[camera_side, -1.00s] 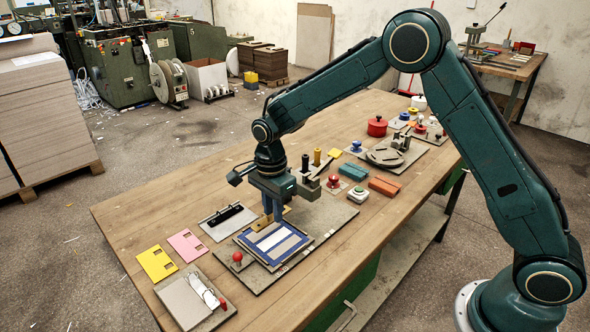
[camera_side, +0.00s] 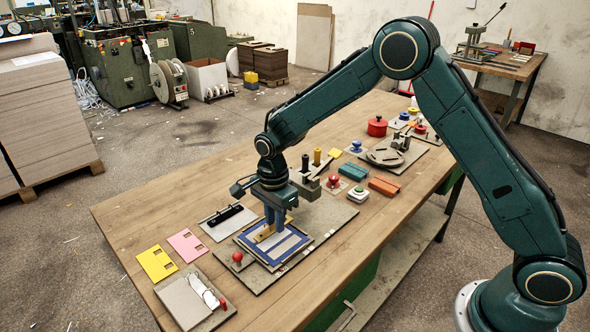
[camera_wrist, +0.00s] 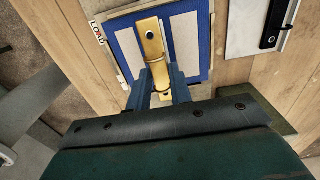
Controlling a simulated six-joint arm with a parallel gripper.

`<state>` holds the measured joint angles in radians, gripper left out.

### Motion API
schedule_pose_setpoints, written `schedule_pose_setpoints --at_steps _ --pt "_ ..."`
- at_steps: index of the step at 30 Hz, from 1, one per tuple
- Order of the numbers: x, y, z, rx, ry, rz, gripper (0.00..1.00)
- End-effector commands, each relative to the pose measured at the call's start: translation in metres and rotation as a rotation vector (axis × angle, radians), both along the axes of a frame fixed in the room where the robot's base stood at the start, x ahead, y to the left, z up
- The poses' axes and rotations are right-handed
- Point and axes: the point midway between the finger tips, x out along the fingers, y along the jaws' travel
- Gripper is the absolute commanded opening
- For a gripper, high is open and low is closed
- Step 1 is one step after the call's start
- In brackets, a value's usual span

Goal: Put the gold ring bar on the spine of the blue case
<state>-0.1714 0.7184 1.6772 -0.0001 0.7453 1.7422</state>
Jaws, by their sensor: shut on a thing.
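The blue case (camera_side: 295,249) lies open on a grey board, its blue border around pale grey panels; its blue cover also shows in the wrist view (camera_wrist: 126,46). My gripper (camera_side: 273,226) is low over the case's far part. It is shut on the gold ring bar (camera_side: 262,235). In the wrist view the gold bar (camera_wrist: 151,50) sticks out beyond the fingers of my gripper (camera_wrist: 160,92) and lies over the middle of the case, roughly along its strips. The fingers hide part of the bar, and I cannot tell whether it touches the case.
A red knob (camera_side: 237,257) stands at the board's left corner. A black bar on a pale plate (camera_side: 229,217) lies beyond the case. Pink (camera_side: 187,244) and yellow (camera_side: 156,263) cards lie to the left.

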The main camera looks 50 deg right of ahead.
Motion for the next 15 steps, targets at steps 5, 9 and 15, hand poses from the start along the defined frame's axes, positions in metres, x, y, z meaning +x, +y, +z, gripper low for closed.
schedule_pose_setpoints --at_steps 5,9,15 --pt "0.000 0.000 -0.010 0.000 0.001 0.000 0.00" --pt "0.000 0.000 -0.014 0.000 0.001 0.000 0.00" --pt "0.000 0.000 -0.017 0.000 0.001 0.000 0.00"
